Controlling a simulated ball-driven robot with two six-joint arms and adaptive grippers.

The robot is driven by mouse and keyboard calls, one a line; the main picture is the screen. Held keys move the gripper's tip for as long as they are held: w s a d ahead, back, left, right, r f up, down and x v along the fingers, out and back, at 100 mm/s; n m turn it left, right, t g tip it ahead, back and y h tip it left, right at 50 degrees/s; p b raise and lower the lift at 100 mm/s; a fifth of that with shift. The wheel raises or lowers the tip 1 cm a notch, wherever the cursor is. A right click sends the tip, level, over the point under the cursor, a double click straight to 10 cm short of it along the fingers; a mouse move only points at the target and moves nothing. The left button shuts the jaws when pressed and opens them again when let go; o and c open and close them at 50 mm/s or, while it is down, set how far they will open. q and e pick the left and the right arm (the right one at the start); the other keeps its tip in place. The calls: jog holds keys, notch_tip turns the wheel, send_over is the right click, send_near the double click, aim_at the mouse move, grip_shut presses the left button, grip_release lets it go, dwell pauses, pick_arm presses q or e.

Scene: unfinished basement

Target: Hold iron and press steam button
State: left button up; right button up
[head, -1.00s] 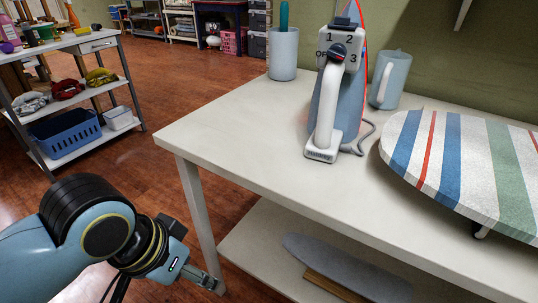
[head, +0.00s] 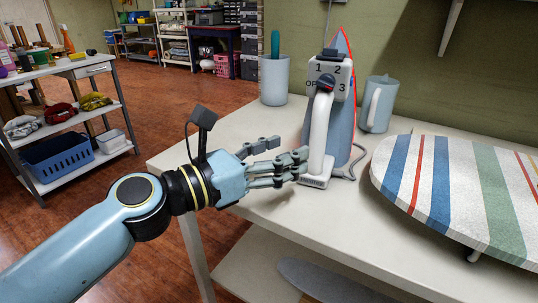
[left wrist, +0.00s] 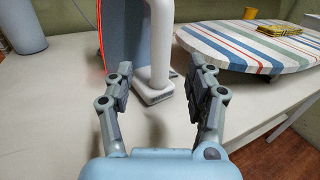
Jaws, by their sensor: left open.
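The iron (head: 345,125) stands upright on its heel on the white table, with a blue body, a red edge, a white handle (head: 318,137) and a dial marked OFF, 1, 2, 3. My left gripper (head: 285,157) is open just left of the lower handle. In the left wrist view the white handle (left wrist: 160,45) shows beyond and between the open fingers (left wrist: 158,85); I cannot tell whether they touch it. The steam button cannot be made out surely. My right gripper is not in view.
A striped ironing board (head: 455,190) lies at the right of the table (head: 270,215). A light blue jug (head: 377,105) and a cup with a teal stick (head: 274,82) stand near the iron. A shelf cart (head: 75,75) with a blue basket stands at the left.

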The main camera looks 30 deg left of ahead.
aim_at(312, 143)
pick_arm(q)
jog(key=x, duration=0.8)
jog(key=shift+w+d, duration=0.15)
jog(key=shift+w, duration=0.05)
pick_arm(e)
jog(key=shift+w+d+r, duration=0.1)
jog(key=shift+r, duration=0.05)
pick_arm(q)
grip_shut()
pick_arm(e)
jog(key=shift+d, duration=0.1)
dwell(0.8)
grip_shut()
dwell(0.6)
pick_arm(q)
jog(key=shift+f, duration=0.1)
dwell(1.2)
